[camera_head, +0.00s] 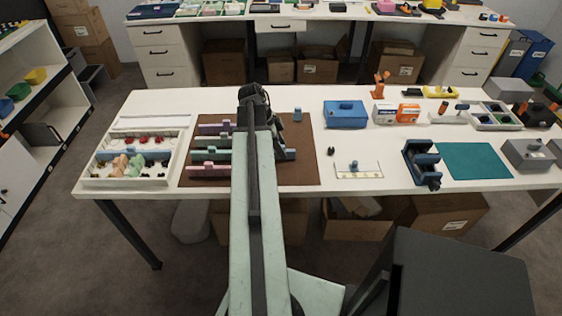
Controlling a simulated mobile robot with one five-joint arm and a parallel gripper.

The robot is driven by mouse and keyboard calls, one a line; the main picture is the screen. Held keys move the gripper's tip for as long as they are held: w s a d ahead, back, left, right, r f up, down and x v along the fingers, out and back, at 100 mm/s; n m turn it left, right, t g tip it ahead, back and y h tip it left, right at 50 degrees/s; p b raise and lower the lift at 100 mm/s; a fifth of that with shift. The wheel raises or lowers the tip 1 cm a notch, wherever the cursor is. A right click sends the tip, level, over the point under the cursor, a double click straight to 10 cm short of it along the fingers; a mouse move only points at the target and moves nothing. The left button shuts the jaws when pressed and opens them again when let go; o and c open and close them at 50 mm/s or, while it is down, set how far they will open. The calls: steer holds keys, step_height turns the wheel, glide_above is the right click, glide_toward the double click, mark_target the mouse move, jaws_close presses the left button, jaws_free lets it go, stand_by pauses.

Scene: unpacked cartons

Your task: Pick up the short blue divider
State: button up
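A short blue-grey piece (297,115), which looks like the short blue divider, stands near the back right corner of the brown mat (303,172). A longer blue divider (135,154) lies across the white compartment tray (171,165) at the left. My arm reaches forward over the mat. My dark gripper (285,154) appears low over the mat, nearer to me than the short blue piece and apart from it. Its fingers are too small and dark to tell open from shut, and my arm covers part of the mat.
Purple (213,128), green (208,141), mint (208,155) and pink (208,171) dividers lie left of my arm. A blue box (346,114) stands right of the mat. A white card (359,171) and blue clamp-like holder (421,160) are nearer the front.

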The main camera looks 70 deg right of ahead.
steer(key=shift+s+f, duration=0.1)
steer(key=shift+f, duration=0.1)
jaws_close()
step_height(320, 180, up, 10)
steer(key=p, duration=1)
steer(key=shift+r+p, duration=0.15)
steer(key=shift+p, duration=0.2)
steer(key=shift+a, duration=0.1)
